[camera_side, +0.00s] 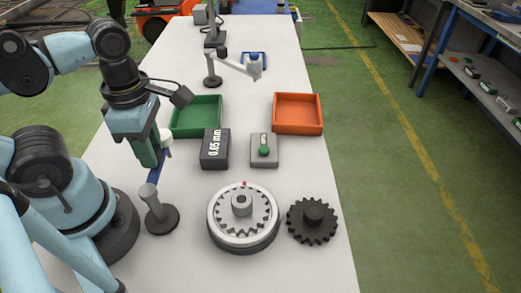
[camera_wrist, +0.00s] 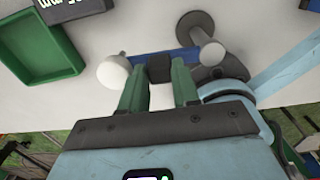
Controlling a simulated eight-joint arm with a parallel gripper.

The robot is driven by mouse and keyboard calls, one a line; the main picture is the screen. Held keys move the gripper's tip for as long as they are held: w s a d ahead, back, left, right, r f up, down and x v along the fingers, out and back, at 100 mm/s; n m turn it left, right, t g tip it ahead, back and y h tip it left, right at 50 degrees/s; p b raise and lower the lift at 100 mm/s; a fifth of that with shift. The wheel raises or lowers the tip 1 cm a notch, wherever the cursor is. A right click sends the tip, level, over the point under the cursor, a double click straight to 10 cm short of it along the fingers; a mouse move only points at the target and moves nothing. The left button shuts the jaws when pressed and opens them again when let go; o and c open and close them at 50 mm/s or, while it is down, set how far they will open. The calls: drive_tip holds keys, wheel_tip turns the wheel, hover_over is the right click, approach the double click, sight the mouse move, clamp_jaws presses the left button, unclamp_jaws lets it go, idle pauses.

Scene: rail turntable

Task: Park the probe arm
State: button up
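The probe arm is a blue bar (camera_side: 160,167) running from the top of a grey post (camera_side: 153,203) on a dark round base to a white rounded tip (camera_side: 166,136). In the wrist view the blue bar (camera_wrist: 182,54) spans from the grey post head (camera_wrist: 212,53) at right to the white tip (camera_wrist: 114,73) at left. A black block (camera_wrist: 160,68) sits midway on the bar. My gripper (camera_wrist: 160,76) has its green fingers on both sides of this block, seemingly touching it. In the side view my gripper (camera_side: 148,153) partly hides the bar.
A white ring gear turntable (camera_side: 243,240) with a red mark and a dark gear (camera_side: 312,222) are at front right. A green tray (camera_side: 208,101), dark 0.05 mm block (camera_side: 215,150), green-button box (camera_side: 264,158) and orange tray (camera_side: 298,129) lie behind. A thin-armed stand (camera_side: 212,82) is farther back.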

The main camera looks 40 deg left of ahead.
drive_tip(key=shift+o, duration=0.5)
wheel_tip(320, 180, up, 12)
idle(0.4)
drive_tip(key=w+a+f+m+t, duration=0.1)
drive_tip(key=w+f+m+t, duration=0.2)
drive_tip(key=w+m, duration=0.4)
drive_tip(key=w+f+m+t, duration=0.4)
drive_tip(key=w+f+m, duration=0.2)
drive_tip(key=m, duration=1.4)
drive_tip(key=shift+w+a+f, duration=0.15)
drive_tip(key=shift+w+a, duration=0.25)
drive_tip(key=shift+w, duration=0.1)
